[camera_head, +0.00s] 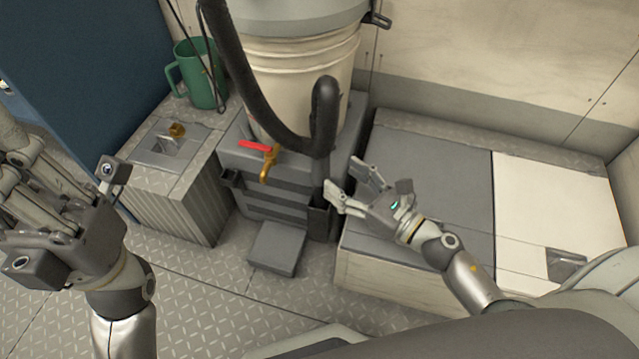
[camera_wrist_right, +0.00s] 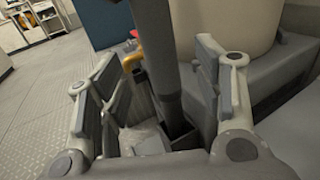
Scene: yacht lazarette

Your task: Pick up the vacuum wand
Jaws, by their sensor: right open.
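The vacuum wand (camera_head: 318,180) is a dark tube standing upright in a holder on the side of a grey wheeled-looking base. A thick black hose (camera_head: 245,85) loops down and joins its curved top. My right gripper (camera_head: 349,182) is open, just right of the wand, with its fingers pointing toward it. In the right wrist view the wand (camera_wrist_right: 157,55) appears between the two spread fingers (camera_wrist_right: 160,88), with no clear contact; its lower end is inside the holder. My left gripper (camera_head: 18,175) is at the left edge, away from the wand, its fingertips partly cut off.
A cream bucket (camera_head: 300,75) stands on the grey base (camera_head: 270,185), with a red-handled brass tap (camera_head: 267,158) in front. A green mug (camera_head: 202,75) sits on a metal-topped locker at left. A low bench (camera_head: 425,185) stands right. Patterned floor (camera_head: 210,295) is open in front.

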